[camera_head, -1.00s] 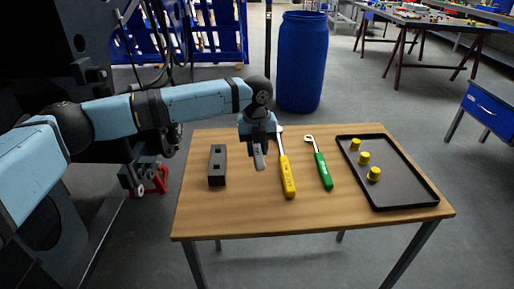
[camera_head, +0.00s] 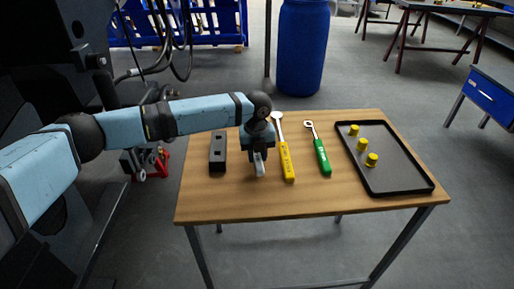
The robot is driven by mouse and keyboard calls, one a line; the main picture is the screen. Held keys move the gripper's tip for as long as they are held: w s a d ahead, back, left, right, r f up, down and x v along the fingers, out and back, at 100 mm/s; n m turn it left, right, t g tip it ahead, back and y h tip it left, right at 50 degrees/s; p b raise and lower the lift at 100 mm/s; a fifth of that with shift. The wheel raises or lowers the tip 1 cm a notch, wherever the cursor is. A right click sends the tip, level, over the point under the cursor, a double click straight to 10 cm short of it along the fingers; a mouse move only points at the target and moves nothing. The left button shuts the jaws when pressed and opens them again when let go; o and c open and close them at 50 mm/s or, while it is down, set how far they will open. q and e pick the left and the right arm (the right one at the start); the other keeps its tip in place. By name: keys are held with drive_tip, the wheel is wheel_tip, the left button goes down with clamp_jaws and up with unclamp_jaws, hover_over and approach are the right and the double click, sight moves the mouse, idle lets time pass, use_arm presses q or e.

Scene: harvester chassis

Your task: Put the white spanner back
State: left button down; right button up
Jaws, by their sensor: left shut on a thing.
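My left gripper (camera_head: 258,150) is over the left half of the wooden table (camera_head: 330,203), pointing down. It is shut on a short, pale grey-white piece (camera_head: 260,168) that shows below the jaws. I take this to be the white spanner; the gripper hides most of it. I cannot tell whether its lower end touches the table. The spanner with the yellow handle (camera_head: 287,162) lies just right of the gripper. The spanner with the green handle (camera_head: 323,158) lies further right. My right gripper is not in view.
A dark block with holes (camera_head: 217,152) sits left of the gripper. A black tray (camera_head: 402,190) with yellow caps (camera_head: 362,144) is at the right of the table. The table's front strip is bare. A blue barrel (camera_head: 303,50) stands behind.

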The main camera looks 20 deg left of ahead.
use_arm(q)
drive_tip(key=shift+f, duration=0.25)
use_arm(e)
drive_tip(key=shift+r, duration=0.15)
use_arm(q)
drive_tip(key=c, duration=0.8)
unclamp_jaws()
wheel_tip(320, 180, up, 14)
drive_tip(key=shift+f+p, duration=0.1)
drive_tip(key=shift+p, duration=1.15)
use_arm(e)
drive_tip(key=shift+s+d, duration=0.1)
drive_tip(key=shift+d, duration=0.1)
